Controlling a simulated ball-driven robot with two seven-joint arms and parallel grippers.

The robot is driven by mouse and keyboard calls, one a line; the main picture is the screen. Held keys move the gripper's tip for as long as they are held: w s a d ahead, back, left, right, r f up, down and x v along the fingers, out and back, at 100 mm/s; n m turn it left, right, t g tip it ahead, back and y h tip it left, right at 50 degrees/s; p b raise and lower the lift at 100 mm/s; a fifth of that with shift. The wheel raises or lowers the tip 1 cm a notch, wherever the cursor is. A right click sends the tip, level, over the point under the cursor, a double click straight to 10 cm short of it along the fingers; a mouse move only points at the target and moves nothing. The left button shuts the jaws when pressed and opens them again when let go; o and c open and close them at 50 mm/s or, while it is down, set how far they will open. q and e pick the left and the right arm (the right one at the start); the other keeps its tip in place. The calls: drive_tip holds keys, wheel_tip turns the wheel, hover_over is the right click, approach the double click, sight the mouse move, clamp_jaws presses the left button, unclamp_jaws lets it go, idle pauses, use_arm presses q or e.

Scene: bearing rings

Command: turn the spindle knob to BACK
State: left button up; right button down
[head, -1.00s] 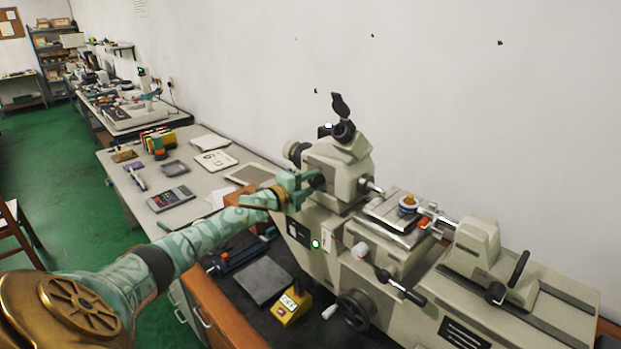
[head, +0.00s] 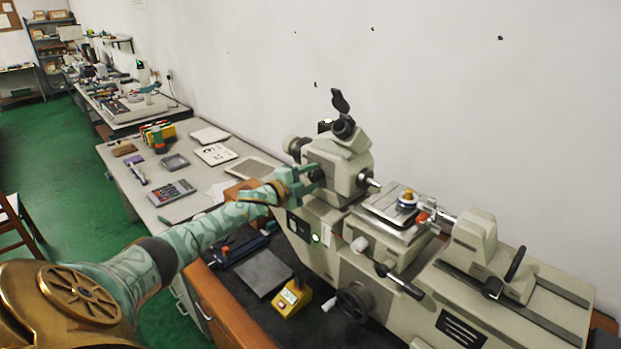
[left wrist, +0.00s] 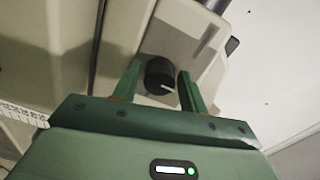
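The spindle knob (left wrist: 160,77) is a small black round knob with a white pointer line, on the pale face of the grey-beige machine's headstock (head: 345,165). In the head view it is a dark spot (head: 317,175), partly covered by my gripper. My left gripper (left wrist: 160,90) has its two green fingers on either side of the knob, open, with the knob showing between the tips. I cannot tell whether a finger touches it. The white line points right and slightly down in the left wrist view. No BACK label is readable. My left gripper also shows in the head view (head: 311,180). My right gripper is out of view.
The machine bed (head: 490,310) runs right with a tailstock (head: 475,240). A small stage (head: 395,212) bears a ring-like part. A yellow block (head: 291,300) and a grey plate (head: 263,272) lie in front. A bench with a calculator (head: 171,193) stands left.

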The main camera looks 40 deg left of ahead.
use_arm(q)
drive_tip(key=shift+o, duration=0.5)
drive_tip(key=shift+f, duration=0.1)
drive_tip(key=shift+f, duration=0.1)
drive_tip(key=shift+d, duration=0.1)
